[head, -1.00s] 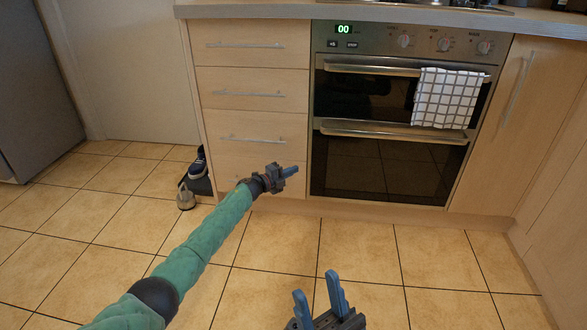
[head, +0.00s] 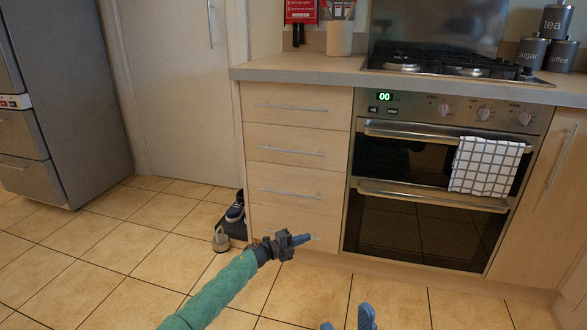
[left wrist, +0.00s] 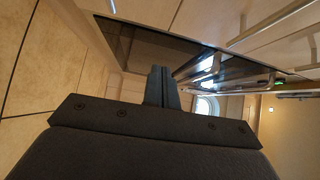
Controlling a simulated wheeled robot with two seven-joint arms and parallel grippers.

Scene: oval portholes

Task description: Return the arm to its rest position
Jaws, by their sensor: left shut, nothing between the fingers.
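My left arm, in a green sleeve, reaches in from the bottom of the head view. My left gripper (head: 300,239) is shut and empty, in front of the lowest wooden drawer and well above the tiled floor. In the left wrist view its two fingers (left wrist: 161,88) stand pressed together with nothing between them. My right gripper (head: 347,321) shows only as two blue fingertips at the bottom edge of the head view. The tips are apart and nothing is seen between them; the rest of it is out of frame.
A drawer unit (head: 296,152) and an oven (head: 430,190) with a checked towel (head: 487,167) stand ahead under a worktop (head: 300,72). A grey fridge (head: 65,90) stands at left. The tiled floor (head: 130,235) is clear at left.

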